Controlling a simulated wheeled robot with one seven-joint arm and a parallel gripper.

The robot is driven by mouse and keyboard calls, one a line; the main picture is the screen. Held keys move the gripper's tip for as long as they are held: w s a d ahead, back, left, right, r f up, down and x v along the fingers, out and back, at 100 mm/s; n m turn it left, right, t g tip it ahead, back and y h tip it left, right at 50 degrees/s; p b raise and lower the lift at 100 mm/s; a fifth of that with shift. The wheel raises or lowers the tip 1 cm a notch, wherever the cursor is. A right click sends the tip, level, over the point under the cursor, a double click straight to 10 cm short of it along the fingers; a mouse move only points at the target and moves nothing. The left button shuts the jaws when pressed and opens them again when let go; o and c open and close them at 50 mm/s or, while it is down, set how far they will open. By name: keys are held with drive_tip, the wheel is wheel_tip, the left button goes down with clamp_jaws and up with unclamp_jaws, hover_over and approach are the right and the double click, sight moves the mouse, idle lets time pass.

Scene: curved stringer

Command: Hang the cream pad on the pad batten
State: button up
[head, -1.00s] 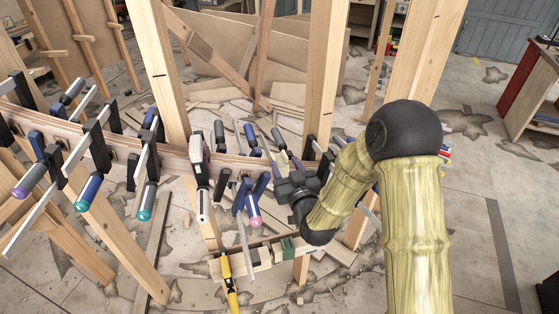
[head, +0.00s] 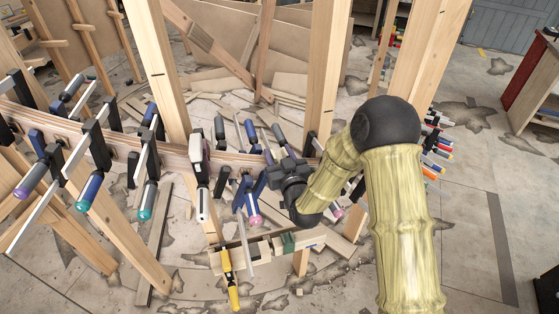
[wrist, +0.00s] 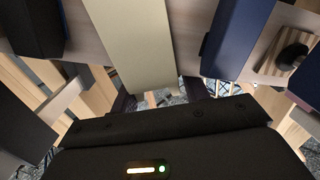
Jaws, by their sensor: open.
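A flat cream slab (wrist: 132,42), which looks like the cream pad, crosses the upper middle of the wrist view against a wooden plank. I cannot pick it out for certain in the head view. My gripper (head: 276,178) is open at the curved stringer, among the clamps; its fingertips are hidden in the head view. The cream slab lies ahead of my gripper's dark body in the wrist view, and I see no grip on it. The pad batten (head: 312,237) is the short pale rail below, with a green pad (head: 288,241) and a pale block on it.
The stringer (head: 178,160) carries several clamps, with handles sticking out around my gripper. A dark blue block (wrist: 236,38) stands right of the cream slab. A yellow-handled tool (head: 231,283) hangs at the batten's left end. Upright posts (head: 322,80) stand close behind.

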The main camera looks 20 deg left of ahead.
sight(279, 158)
drive_tip(key=c, duration=0.8)
drive_tip(key=shift+r+b, duration=1.25)
drive_tip(key=shift+r, duration=3.8)
drive_tip(key=shift+w, duration=0.1)
